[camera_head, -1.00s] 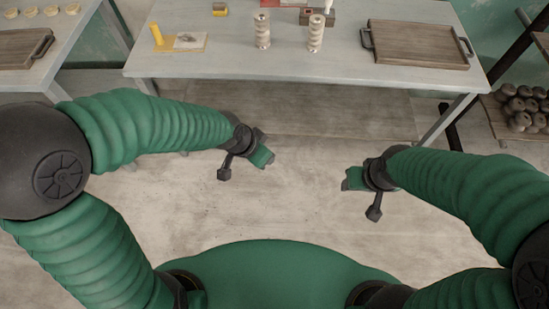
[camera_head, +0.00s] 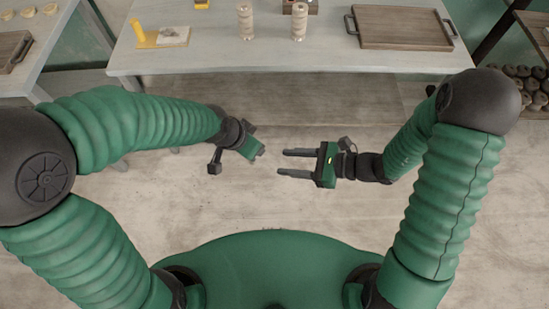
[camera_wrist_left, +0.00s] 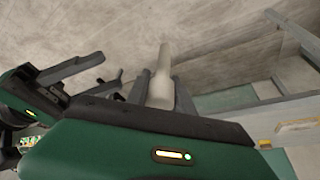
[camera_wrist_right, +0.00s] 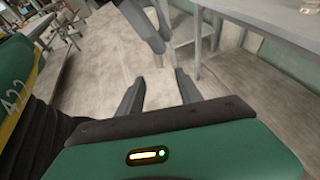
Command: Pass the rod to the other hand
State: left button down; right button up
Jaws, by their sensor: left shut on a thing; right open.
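The rod (camera_wrist_left: 162,75) is pale and smooth. In the left wrist view it stands between the fingers of my left gripper (camera_head: 258,153), which is shut on it, and its free end sticks out past the fingertips. In the head view the rod is hidden. My right gripper (camera_head: 282,163) is open and empty, to the right of the left gripper, with its two fingers pointing left toward it. A gap separates the two grippers. The right gripper's fingers also show at the left of the left wrist view, apart from the rod.
A grey table (camera_head: 300,60) stands beyond both grippers. It bears a wooden tray (camera_head: 402,27), two ribbed pale pieces and a yellow tool (camera_head: 138,34) by a board. A shelf with round clay lumps (camera_head: 530,85) is at the right. The floor beneath the grippers is clear.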

pick_arm(q)
jog(key=shift+a, duration=0.1)
pick_arm(e)
jog(key=x, duration=1)
jog(key=shift+a, duration=0.15)
jog(key=shift+s, duration=0.1)
jog(key=shift+c, duration=0.4)
grip_shut()
pick_arm(q)
jog(key=c, duration=1)
grip_release()
jog(key=shift+c, duration=0.2)
